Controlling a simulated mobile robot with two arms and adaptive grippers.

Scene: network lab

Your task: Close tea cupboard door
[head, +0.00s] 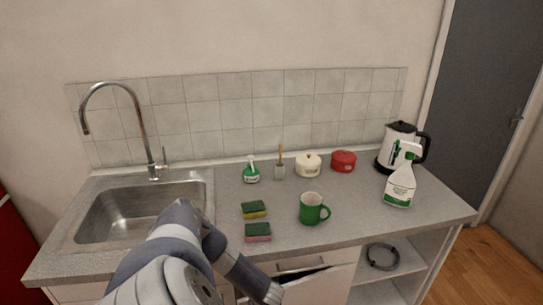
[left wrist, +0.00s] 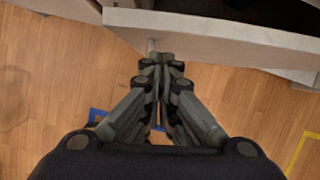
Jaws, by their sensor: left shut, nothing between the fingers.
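The cupboard door (head: 325,287) is a white panel below the counter at the bottom of the head view. It stands ajar, with a dark gap behind its top edge. In the left wrist view a pale panel edge (left wrist: 215,34), likely this door, crosses the top with dark space behind it. My left gripper (head: 272,294) is at the left end of the door in the head view. Its fingers (left wrist: 162,58) are shut and empty, with the tips at or very near the panel's lower edge; I cannot tell whether they touch. My right gripper is not in view.
The counter (head: 365,215) above holds a green mug (head: 311,208), sponges (head: 256,232), pots, a kettle (head: 399,146) and a spray bottle (head: 402,181). A sink (head: 140,212) is at left.

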